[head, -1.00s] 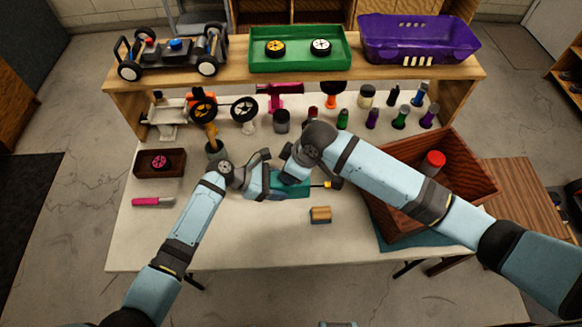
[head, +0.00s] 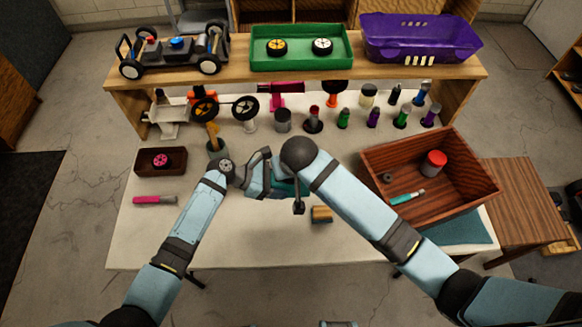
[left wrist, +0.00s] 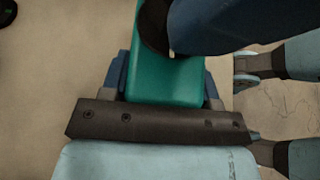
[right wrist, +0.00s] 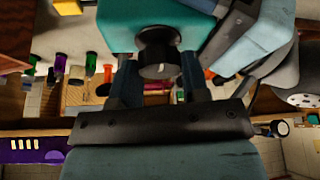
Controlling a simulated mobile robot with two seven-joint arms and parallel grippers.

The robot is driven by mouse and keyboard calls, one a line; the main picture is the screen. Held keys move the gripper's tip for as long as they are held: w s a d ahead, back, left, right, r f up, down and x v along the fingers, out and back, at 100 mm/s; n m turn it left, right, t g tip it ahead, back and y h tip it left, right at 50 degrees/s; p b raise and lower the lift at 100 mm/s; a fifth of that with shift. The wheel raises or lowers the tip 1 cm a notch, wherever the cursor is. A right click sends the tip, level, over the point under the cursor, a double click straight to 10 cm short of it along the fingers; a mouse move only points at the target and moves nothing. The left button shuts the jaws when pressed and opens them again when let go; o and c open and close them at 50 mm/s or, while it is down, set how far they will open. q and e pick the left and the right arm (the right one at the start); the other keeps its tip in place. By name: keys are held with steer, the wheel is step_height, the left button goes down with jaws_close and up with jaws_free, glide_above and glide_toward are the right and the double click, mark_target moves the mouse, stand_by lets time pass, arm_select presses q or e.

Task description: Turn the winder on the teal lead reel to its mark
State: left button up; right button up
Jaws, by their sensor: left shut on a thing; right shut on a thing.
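The teal lead reel (head: 285,187) is held above the table's middle, mostly hidden by my arms in the head view. My left gripper (head: 266,176) is shut on its body; the left wrist view shows the teal body (left wrist: 165,82) between its fingers. My right gripper (right wrist: 158,75) is shut on the dark round winder (right wrist: 158,48), which sits against the reel's teal body (right wrist: 115,25). In the head view the right hand is over the reel and covers the winder. The mark cannot be made out.
A wooden crate (head: 375,180) with a red-topped jar (head: 434,163) stands at the right. A wooden block (head: 321,214) lies just in front of the hands. A pink-handled tool (head: 154,200) and a small dark box (head: 147,170) are at the left. Several bottles stand behind.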

steer(key=shift+a+m+h, duration=0.1)
steer(key=shift+m+h, duration=0.2)
steer(key=shift+m, duration=0.5)
steer(key=o, duration=1)
steer(key=shift+c, duration=0.2)
steer(key=v, duration=1.2)
